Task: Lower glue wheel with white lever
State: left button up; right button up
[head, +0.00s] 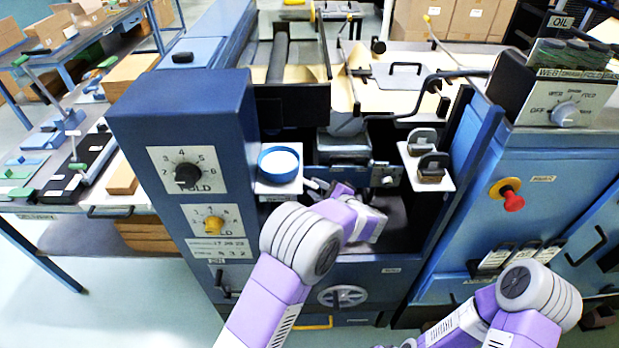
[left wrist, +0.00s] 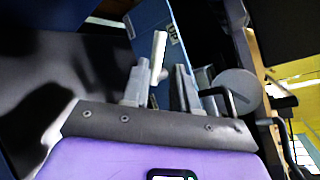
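In the head view my left gripper (head: 316,187) reaches into the dark recess in the middle of the blue machine. In the left wrist view its two grey fingers (left wrist: 160,88) stand apart. The white lever (left wrist: 158,52) shows between them, nearer the left finger; I cannot tell whether it touches. In the head view I cannot make the lever out clearly beside the fingers. A grey disc that looks like the glue wheel (head: 345,124) sits above a grey tray (head: 343,146); a grey disc (left wrist: 235,84) also shows right of the fingers. My right arm is low at the right, its gripper barely at the bottom edge.
A blue cup (head: 279,163) stands on a ledge left of the recess. Dark-handled blocks (head: 431,166) sit on a white shelf at its right. A dial panel (head: 188,170) is on the left cabinet, a red knob (head: 513,201) on the right one. A handwheel (head: 342,296) is below.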

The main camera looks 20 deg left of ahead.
aim_at(306, 182)
pick_arm(q)
jog(key=b+x, duration=0.1)
jog(key=x, duration=0.4)
jog(key=shift+a+f, duration=0.2)
jog(key=shift+a, duration=0.15)
grip_shut()
